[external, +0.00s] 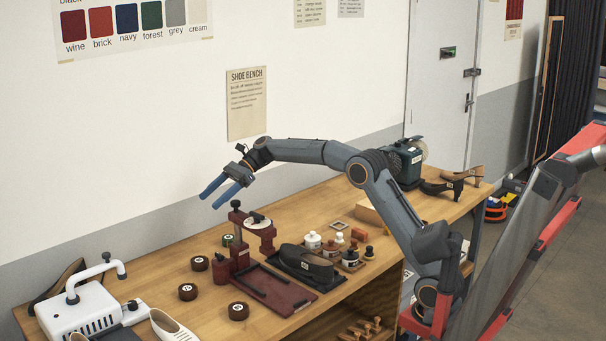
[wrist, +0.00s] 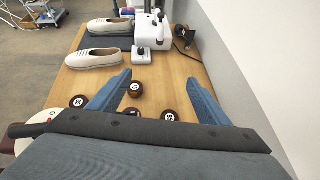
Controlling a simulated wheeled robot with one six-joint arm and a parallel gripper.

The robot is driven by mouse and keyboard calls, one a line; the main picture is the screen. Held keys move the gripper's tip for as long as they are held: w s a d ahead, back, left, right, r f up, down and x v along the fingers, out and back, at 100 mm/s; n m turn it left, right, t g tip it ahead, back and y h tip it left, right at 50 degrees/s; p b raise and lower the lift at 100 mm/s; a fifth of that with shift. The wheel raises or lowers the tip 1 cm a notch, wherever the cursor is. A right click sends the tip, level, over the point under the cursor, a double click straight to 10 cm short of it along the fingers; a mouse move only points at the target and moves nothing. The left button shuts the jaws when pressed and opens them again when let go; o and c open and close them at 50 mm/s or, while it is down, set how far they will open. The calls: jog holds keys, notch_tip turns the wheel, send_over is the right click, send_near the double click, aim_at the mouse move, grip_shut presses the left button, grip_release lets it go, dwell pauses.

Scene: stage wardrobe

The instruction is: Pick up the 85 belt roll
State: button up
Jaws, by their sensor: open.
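Several dark brown belt rolls with pale round labels lie on the wooden bench. One roll (external: 188,291) lies left of the red press, another roll (external: 200,263) behind it, and a third roll (external: 238,310) nearer the front edge. The wrist view shows a roll (wrist: 134,89) between the fingers, a roll (wrist: 79,101) to the left and a roll (wrist: 167,115) to the right. The labels are too small to read, so I cannot tell which is the 85. My gripper (external: 210,200) is open and empty, high above the bench; its blue fingers also show in the wrist view (wrist: 160,80).
The red press (external: 240,250) stands close under my gripper, its post rising beside the rolls. A white machine (external: 90,310) and pale shoes (wrist: 98,55) are at the bench's left end. A black shoe form (external: 305,263) and small bottles (external: 313,240) lie right. The wall runs behind.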

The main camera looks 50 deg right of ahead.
jog(key=s+a+n+g+h+p, duration=0.1)
jog(key=s+a+h+p, duration=0.1)
jog(key=s+a+p, duration=0.3)
jog(key=s+a+h+p, duration=0.2)
jog(key=s+p, duration=0.2)
jog(key=s, duration=0.3)
jog(key=r+n+g+h+p, duration=0.1)
jog(key=n+h+p, duration=0.15)
jog(key=p, duration=0.55)
send_over(237, 307)
jog(key=d, duration=0.3)
jog(key=shift+m+h, duration=0.25)
jog(key=shift+h, duration=0.2)
jog(key=shift+s+a+f+p, duration=0.1)
jog(key=shift+a+f+p, duration=0.35)
jog(key=shift+f, duration=3.8)
jog(key=shift+w+a+f+p, duration=0.1)
jog(key=shift+a+f+p, duration=0.35)
jog(key=shift+f, duration=3.8)
jog(key=shift+s+a+f+p, duration=0.1)
jog(key=shift+a+f+p, duration=0.35)
jog(key=shift+f, duration=3.8)
jog(key=shift+d, duration=0.15)
jog(key=c, duration=1.2)
jog(key=shift+r, duration=0.15)
